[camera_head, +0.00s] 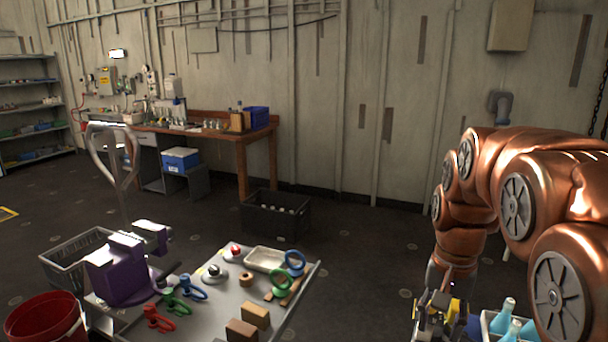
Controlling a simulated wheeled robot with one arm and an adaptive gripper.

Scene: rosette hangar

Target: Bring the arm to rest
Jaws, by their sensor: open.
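My copper-coloured arm (510,190) fills the right side of the view. It bends over and hangs down at its far end. My gripper (436,316) is at the bottom edge, right of centre, pointing down. It is open, and no object shows between its fingers; its lowest part is cut off by the frame. It is to the right of the grey table (299,298), apart from it, and close to the left of a pale crate with light-blue bottles (504,316).
The grey table carries a purple device (118,272), wooden blocks (255,315), a tray (266,260) and several coloured tools. A red bucket (45,318) and a grey crate (62,262) stand left. A black crate (276,215) is behind. Floor between table and arm is clear.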

